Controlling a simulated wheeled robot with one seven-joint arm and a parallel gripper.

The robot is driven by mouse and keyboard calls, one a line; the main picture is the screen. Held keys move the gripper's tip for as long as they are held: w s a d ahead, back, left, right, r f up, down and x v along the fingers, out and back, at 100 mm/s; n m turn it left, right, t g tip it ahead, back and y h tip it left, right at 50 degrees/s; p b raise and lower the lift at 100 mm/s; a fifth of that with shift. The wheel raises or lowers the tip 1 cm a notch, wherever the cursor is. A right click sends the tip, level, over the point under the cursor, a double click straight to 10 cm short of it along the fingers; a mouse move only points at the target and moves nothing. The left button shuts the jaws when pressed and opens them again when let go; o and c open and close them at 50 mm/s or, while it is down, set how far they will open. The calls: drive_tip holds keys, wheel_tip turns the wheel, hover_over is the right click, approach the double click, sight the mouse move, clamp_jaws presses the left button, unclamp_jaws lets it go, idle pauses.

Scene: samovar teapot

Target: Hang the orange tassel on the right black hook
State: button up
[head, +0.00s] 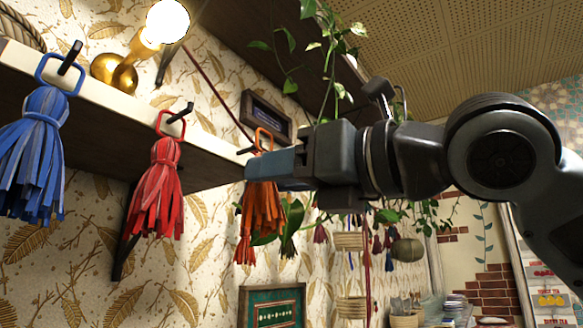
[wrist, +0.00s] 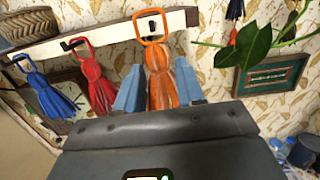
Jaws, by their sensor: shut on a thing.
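The orange tassel (head: 262,208) hangs upright between the blue fingers of my gripper (head: 272,165), by the right end of the shelf. In the wrist view the fingers (wrist: 158,82) are shut on the tassel (wrist: 160,60) just below its orange loop (wrist: 138,28), which stands up above them. The right black hook (head: 246,151) sticks out from the shelf edge right beside the loop. In the wrist view a dark hook tip (wrist: 152,24) shows within the loop's outline. I cannot tell for sure whether it passes through the loop.
A red tassel (head: 157,190) and a blue tassel (head: 32,150) hang on hooks along the white-edged shelf (head: 110,105) to the left. A gold lamp (head: 125,75) stands on the shelf. Vine leaves (wrist: 255,45) hang close on the right. A green framed picture (head: 272,307) is below.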

drive_tip(key=shift+x, duration=1.15)
drive_tip(key=shift+w+a+f+b, duration=0.3)
drive_tip(key=shift+w+a+f, duration=0.15)
drive_tip(key=shift+a+f, duration=0.15)
drive_tip(key=o, duration=1.1)
drive_tip(key=b+v, duration=0.2)
drive_tip(key=v, duration=0.6)
